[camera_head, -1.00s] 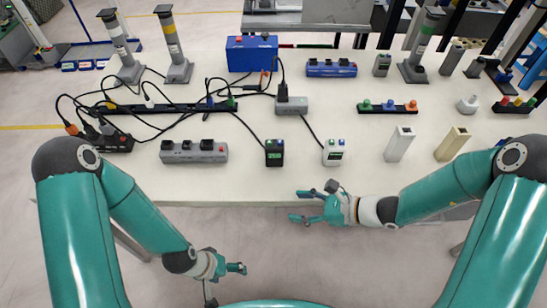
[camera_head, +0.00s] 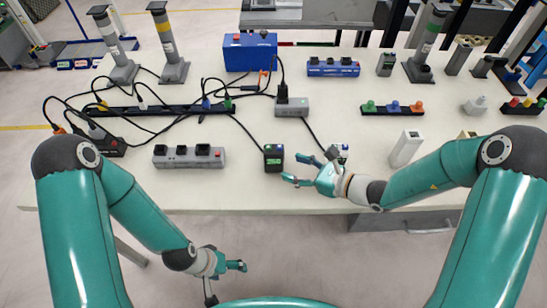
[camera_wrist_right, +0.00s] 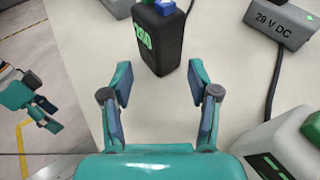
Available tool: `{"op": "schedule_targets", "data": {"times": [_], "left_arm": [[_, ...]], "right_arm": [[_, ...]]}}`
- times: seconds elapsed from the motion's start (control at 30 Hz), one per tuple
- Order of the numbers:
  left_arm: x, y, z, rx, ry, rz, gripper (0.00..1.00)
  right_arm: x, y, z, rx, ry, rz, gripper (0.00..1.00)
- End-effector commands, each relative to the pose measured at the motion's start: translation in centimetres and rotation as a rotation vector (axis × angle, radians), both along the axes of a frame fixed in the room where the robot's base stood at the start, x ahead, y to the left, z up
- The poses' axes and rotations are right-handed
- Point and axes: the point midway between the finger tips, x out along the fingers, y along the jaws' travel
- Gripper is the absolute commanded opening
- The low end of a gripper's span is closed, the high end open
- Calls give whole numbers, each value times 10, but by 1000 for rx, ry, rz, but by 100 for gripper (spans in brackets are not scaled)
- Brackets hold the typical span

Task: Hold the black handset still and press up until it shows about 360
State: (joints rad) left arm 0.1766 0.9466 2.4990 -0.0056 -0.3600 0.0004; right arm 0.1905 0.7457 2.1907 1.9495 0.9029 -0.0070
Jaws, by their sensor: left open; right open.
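The black handset (camera_head: 273,158) stands upright near the front edge of the table, with a green display on its front and a blue and a green button on top. In the right wrist view the handset (camera_wrist_right: 161,40) is just beyond the fingertips, and its digits are too blurred to read surely. My right gripper (camera_head: 297,171) is open and empty, close to the handset's right front; its open fingers (camera_wrist_right: 158,75) point at it without enclosing it. My left gripper (camera_head: 238,266) is open and empty, low in front of the table, away from the handset.
A white handset (camera_head: 339,151) stands right of the black one, partly hidden by my right gripper. A grey power strip (camera_head: 188,157) lies to the left.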

Motion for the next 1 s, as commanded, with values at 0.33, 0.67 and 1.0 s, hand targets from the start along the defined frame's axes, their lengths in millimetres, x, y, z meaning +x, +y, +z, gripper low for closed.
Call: {"op": "schedule_targets", "data": {"times": [0.33,0.67,1.0], "left_arm": [[0,0,-22,0,0,0,81],[0,0,-28,0,0,0,81],[0,0,-28,0,0,0,81]], "right_arm": [[25,38,-17,-1,-1,2,60],[34,49,-19,0,1,-1,60],[34,49,-19,0,2,-2,43]]}}
